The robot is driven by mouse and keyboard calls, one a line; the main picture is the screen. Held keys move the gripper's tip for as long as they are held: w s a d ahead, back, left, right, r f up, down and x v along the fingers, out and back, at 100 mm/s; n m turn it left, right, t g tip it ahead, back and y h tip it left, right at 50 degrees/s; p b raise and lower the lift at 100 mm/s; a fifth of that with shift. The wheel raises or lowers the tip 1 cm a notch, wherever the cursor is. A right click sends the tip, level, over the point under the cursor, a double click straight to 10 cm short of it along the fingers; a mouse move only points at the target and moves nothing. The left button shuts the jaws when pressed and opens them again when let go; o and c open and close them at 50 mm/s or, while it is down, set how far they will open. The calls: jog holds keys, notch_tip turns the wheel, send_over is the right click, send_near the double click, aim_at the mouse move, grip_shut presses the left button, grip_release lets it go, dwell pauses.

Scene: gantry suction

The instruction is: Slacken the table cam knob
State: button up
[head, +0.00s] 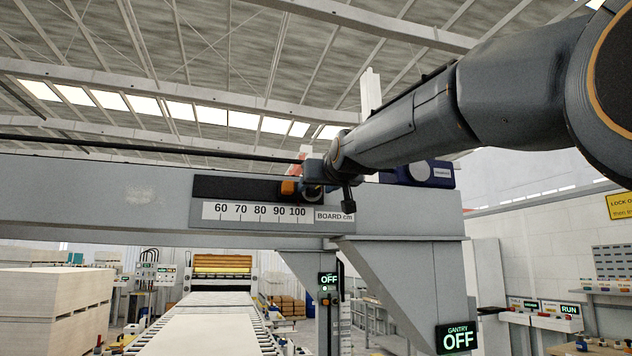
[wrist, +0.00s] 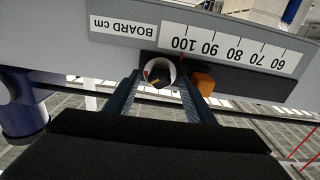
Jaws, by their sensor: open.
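A round knob-like part (wrist: 158,73) with a pale rim and dark face, bearing small red and yellow marks, sits on the gantry beam by the 100 end of the scale. No label on it names it as the table cam knob. My gripper (wrist: 160,88) is open, with one finger on each side of this part in the wrist view. I cannot tell whether the fingers touch it. In the head view my gripper (head: 326,188) reaches the beam's face and partly hides the part.
An orange block (head: 289,188) sits in the dark slot above the BOARD cm scale (head: 258,212), close beside my gripper. The scale also shows upside down in the wrist view (wrist: 232,50). A dark blue unit (head: 430,173) is on the beam at right. The gantry sign (head: 457,338) reads OFF.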

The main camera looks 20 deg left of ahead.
jog(key=shift+w, duration=0.1)
jog(key=shift+c, duration=0.2)
jog(key=c, duration=1)
jog(key=shift+a+f+n+b, duration=0.1)
jog(key=shift+n+b, duration=0.3)
jog(key=shift+b, duration=0.05)
jog(key=shift+f+n+b, duration=0.1)
jog(key=shift+n+b, duration=2)
jog(key=shift+n, duration=1.1)
